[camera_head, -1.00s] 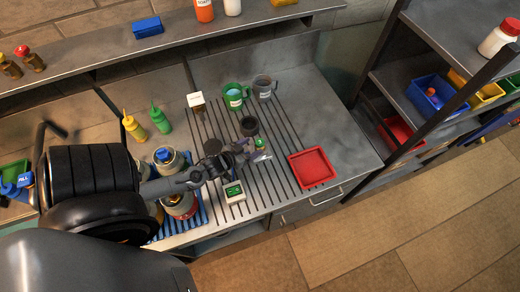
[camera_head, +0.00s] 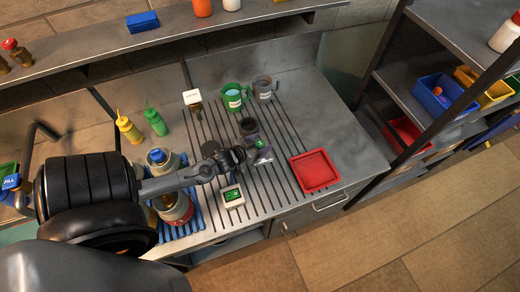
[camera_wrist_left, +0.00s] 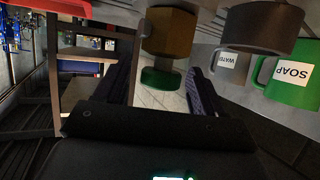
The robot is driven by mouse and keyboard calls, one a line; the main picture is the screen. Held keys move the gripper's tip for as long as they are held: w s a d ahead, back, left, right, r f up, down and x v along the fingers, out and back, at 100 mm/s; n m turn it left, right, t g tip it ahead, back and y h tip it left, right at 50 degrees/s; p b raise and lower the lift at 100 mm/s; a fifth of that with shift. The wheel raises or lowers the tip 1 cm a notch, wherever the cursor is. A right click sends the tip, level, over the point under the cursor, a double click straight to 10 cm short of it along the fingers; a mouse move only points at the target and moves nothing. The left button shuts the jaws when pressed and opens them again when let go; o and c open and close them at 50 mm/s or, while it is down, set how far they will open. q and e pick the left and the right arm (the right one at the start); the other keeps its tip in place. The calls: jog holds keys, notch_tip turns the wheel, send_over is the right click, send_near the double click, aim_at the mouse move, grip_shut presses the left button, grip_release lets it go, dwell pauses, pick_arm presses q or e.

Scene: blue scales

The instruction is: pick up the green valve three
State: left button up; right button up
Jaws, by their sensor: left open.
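The green valve (camera_wrist_left: 168,32) has a brass hexagonal body and a green round knob (camera_wrist_left: 160,78). In the left wrist view it appears between the two fingers of my left gripper (camera_wrist_left: 160,90), which are apart, one on each side of the knob. In the head view only a green bit of it (camera_head: 260,145) shows at the tips of my left gripper (camera_head: 250,157), just in front of a dark round cup (camera_head: 247,127). My left gripper is open. I cannot tell whether a finger touches the valve. My right gripper is not in view.
A green mug (camera_head: 234,97) and a grey mug (camera_head: 265,90) stand behind the dark cup. A red tray (camera_head: 315,170) is at the right. Yellow (camera_head: 128,128) and green (camera_head: 155,120) bottles stand left.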

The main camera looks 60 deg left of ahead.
pick_arm(q)
jog(key=c, duration=1.2)
jog(key=shift+c, duration=0.4)
jog(key=shift+r, duration=0.15)
